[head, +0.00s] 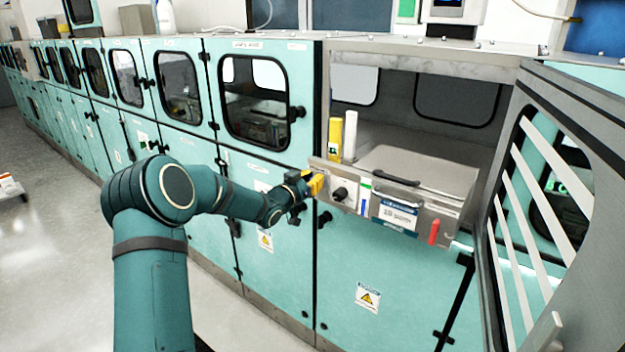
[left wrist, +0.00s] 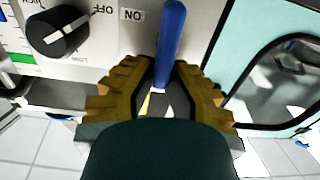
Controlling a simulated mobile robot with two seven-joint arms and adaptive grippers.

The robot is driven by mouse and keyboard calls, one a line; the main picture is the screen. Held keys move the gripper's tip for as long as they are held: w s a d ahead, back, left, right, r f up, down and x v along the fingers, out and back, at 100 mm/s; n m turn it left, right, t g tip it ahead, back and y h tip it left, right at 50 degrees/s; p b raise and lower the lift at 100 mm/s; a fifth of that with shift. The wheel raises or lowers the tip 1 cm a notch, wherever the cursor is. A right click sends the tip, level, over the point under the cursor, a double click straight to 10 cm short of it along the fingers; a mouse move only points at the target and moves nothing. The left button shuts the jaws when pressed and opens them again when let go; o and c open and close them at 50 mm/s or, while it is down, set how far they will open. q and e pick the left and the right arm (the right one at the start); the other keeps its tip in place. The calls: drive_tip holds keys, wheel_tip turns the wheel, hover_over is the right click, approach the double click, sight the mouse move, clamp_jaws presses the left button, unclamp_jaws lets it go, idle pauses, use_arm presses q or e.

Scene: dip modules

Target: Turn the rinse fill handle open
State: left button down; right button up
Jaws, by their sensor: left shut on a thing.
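The rinse fill handle is a blue lever (left wrist: 170,40) on a pale panel, beside the "ON" and "OFF" labels in the left wrist view. The yellow ridged fingers of my left gripper (left wrist: 160,92) are closed on it, one on each side. In the head view my left gripper (head: 316,184) is at the left end of the module's front panel, and the lever is hidden behind it. A black knob (left wrist: 57,33) with a white pointer is on the same panel; it also shows in the head view (head: 340,194). My right gripper is out of view.
An open door (head: 512,110) with a window stands to the right of the open bay. A metal lid with a black handle (head: 385,180) covers the tank. Yellow (head: 335,135) and white cylinders stand behind the panel. A red part (head: 433,232) hangs at the right.

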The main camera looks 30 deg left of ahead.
use_arm(q)
drive_tip(key=shift+r, duration=0.1)
drive_tip(key=n+p, duration=0.1)
drive_tip(key=n, duration=0.1)
drive_tip(key=a+n+p, duration=0.1)
drive_tip(key=n, duration=0.2)
drive_tip(key=shift+w+a+n, duration=0.1)
drive_tip(key=shift+a+n, duration=0.05)
drive_tip(key=shift+n, duration=0.15)
drive_tip(key=shift+a+f+n+p, duration=0.25)
drive_tip(key=shift+f+n+p, duration=0.3)
drive_tip(key=shift+n, duration=1.45)
drive_tip(key=shift+a+f+n+p, duration=0.25)
drive_tip(key=shift+f+n+p, duration=0.25)
drive_tip(key=shift+n, duration=1.5)
drive_tip(key=shift+a+f+n+p, duration=0.25)
drive_tip(key=shift+f+n+p, duration=0.25)
drive_tip(key=shift+n, duration=1.5)
drive_tip(key=c, duration=1)
unclamp_jaws()
drive_tip(key=shift+w, duration=0.1)
